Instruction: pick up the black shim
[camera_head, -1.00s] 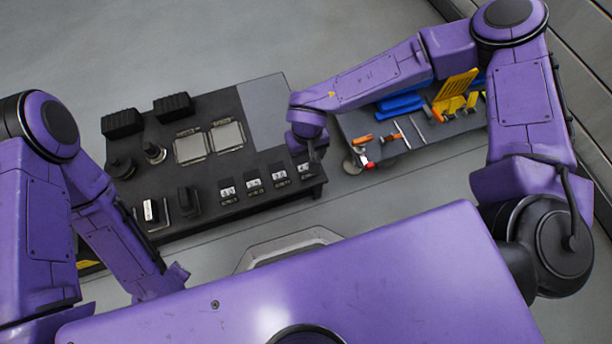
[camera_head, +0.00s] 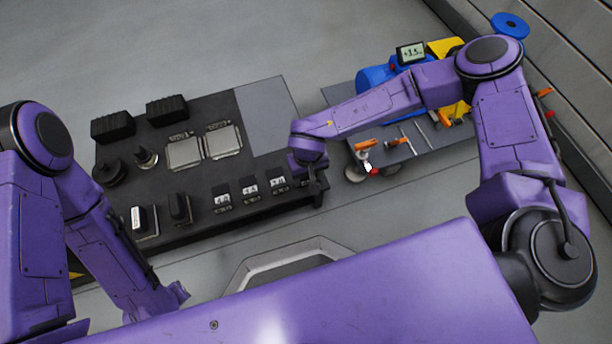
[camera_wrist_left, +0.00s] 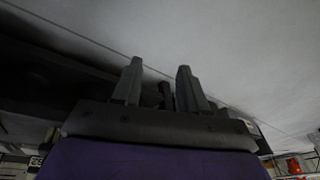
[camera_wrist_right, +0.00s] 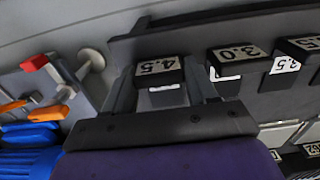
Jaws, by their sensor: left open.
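Several black blocks with white number labels stand in a row at the front right of the dark table (camera_head: 245,225). In the right wrist view, my right gripper (camera_wrist_right: 162,66) is open, with its fingers on either side of the black block marked 4.5 (camera_wrist_right: 160,72). I cannot tell whether they touch it. Which block is the black shim, I cannot tell. In the head view, my right gripper (camera_head: 317,185) hides the row's right end. My left gripper (camera_wrist_left: 159,68) is open and empty, below the table's front left.
The table also holds two ribbed black blocks (camera_head: 167,110), grey square plates (camera_head: 184,153), and black round parts (camera_head: 109,173). A grey cart (camera_head: 440,140) with orange-handled tools and a blue item (camera_head: 375,78) stands right of the table. The table's grey back-right area (camera_head: 262,118) is bare.

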